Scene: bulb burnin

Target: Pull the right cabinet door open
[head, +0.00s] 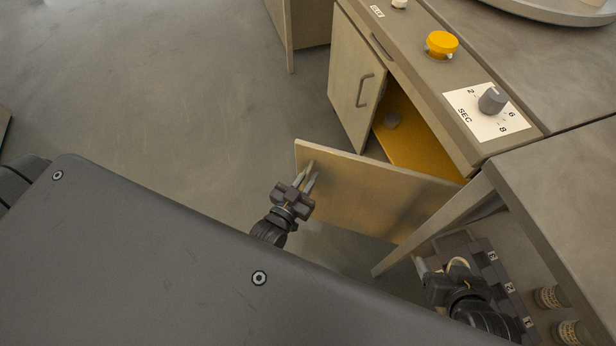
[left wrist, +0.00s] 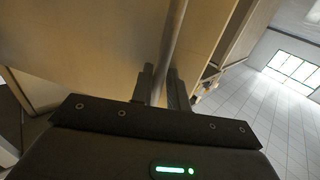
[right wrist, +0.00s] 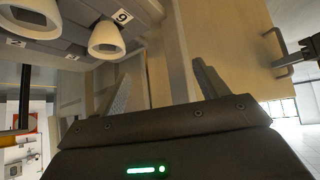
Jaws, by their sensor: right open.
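The right cabinet door (head: 375,190) stands swung out, with its free edge at the left and a gap behind it. My left gripper (head: 309,178) is at the door's outer face near that free edge. In the left wrist view its fingers (left wrist: 162,88) close around a metal bar handle (left wrist: 175,35). The handle (right wrist: 285,48) also shows at the right edge of the right wrist view. My right gripper (head: 436,268) is below the door, near its hinge side. Its fingers (right wrist: 163,85) are apart and empty.
The left cabinet door (head: 355,85) has its own handle. A yellow button (head: 441,44) and dial (head: 492,99) are on top. A numbered rack (head: 490,262) is near my right gripper. Floor at left is clear.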

